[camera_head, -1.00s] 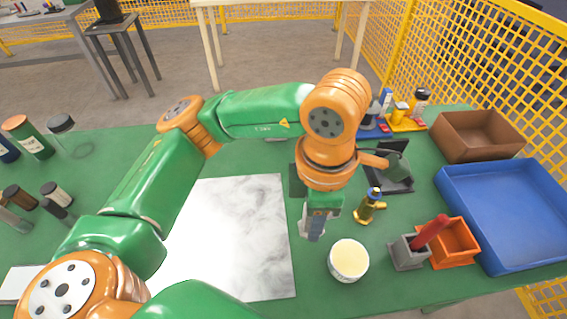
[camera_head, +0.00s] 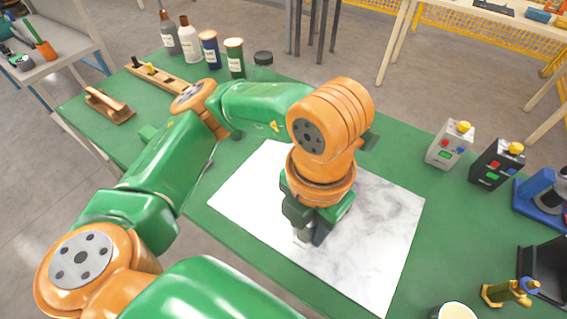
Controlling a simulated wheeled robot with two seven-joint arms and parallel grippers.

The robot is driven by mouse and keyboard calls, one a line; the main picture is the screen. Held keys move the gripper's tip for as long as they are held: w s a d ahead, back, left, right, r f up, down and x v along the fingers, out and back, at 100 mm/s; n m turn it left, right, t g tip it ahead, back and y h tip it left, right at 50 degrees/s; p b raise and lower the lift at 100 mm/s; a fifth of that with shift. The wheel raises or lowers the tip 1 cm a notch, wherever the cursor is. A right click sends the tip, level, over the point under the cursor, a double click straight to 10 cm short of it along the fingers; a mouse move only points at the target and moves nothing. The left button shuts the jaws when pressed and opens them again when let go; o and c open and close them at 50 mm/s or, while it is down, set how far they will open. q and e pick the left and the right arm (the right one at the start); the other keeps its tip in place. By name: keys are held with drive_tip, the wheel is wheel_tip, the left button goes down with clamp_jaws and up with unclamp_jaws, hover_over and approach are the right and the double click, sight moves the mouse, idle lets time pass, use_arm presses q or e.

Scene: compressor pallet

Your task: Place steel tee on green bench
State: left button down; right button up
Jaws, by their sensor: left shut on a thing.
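My left gripper (camera_head: 306,236) points down over the white marbled sheet on the green bench (camera_head: 228,174). It is shut on a small grey piece (camera_head: 300,236), which I take to be the steel tee. The piece is mostly hidden by the jaws and the orange wrist, so its shape and whether it touches the sheet cannot be told. My right gripper is not in view.
The marbled sheet (camera_head: 375,250) has bare room right of the gripper. Two button boxes (camera_head: 450,145) (camera_head: 496,163) and a brass valve (camera_head: 510,291) stand to the right. Several bottles (camera_head: 190,40) and a wooden-handled tool (camera_head: 108,105) are at the far left.

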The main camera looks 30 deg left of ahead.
use_arm(q)
drive_tip(key=w+a+f, duration=0.2)
drive_tip(key=w+f, duration=0.1)
drive_tip(key=w, duration=0.1)
drive_tip(key=w+a+f, duration=0.2)
drive_tip(key=w+f, duration=0.1)
drive_tip(key=w, duration=0.1)
drive_tip(key=w+a+f, duration=0.2)
drive_tip(key=w+f, duration=0.2)
drive_tip(key=shift+w+f, duration=0.1)
drive_tip(key=shift+w, duration=0.3)
wheel_tip(320, 180, down, 3)
drive_tip(key=shift+d+r+p, duration=0.15)
drive_tip(key=shift+r+p, duration=0.05)
drive_tip(key=shift+p, duration=0.5)
drive_tip(key=shift+f+b, duration=0.35)
drive_tip(key=shift+c, duration=2.2)
unclamp_jaws()
drive_tip(key=shift+r, duration=0.1)
